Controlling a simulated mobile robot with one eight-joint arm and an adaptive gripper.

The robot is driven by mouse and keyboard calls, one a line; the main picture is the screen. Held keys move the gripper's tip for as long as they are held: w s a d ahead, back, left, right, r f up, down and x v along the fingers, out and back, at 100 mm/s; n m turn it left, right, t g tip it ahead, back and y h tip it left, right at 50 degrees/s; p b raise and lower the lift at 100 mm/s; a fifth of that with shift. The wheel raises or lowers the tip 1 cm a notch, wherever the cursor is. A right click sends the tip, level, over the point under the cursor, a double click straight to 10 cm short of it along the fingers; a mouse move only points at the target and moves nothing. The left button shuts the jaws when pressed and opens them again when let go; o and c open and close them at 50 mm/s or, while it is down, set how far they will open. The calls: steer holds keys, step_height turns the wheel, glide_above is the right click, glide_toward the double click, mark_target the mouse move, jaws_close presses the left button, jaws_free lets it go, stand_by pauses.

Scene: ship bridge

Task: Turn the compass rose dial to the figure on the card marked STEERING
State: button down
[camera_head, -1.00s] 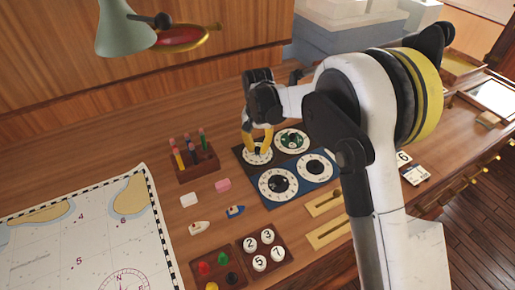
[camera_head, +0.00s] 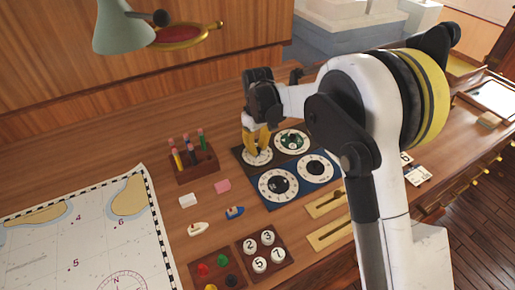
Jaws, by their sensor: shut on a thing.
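Four round dials sit on a dark panel in the middle of the desk. My gripper (camera_head: 257,152) points down at the back-left dial (camera_head: 262,160), which has a white face, and its yellow fingers are shut on that dial's centre. The fingers hide the knob and part of the face. The front-left dial (camera_head: 278,186) and front-right dial (camera_head: 316,168) have white rings and dark centres. I cannot read which is the compass rose. Cards (camera_head: 418,176) lie right of my arm, partly hidden; their words are unreadable.
A pencil holder (camera_head: 194,166) stands left of the dials. Toy boats (camera_head: 235,212), erasers (camera_head: 222,186), a numbered button block (camera_head: 264,250) and brass sliders (camera_head: 327,236) are near the front. A chart (camera_head: 75,240) covers the left. A green lamp (camera_head: 122,30) hangs above.

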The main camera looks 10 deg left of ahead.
mark_target(258, 149)
steer(key=shift+n, duration=1)
steer(key=c, duration=1.3)
jaws_free()
steer(key=shift+o, duration=0.2)
step_height(258, 149, up, 12)
steer(key=shift+d, duration=0.1)
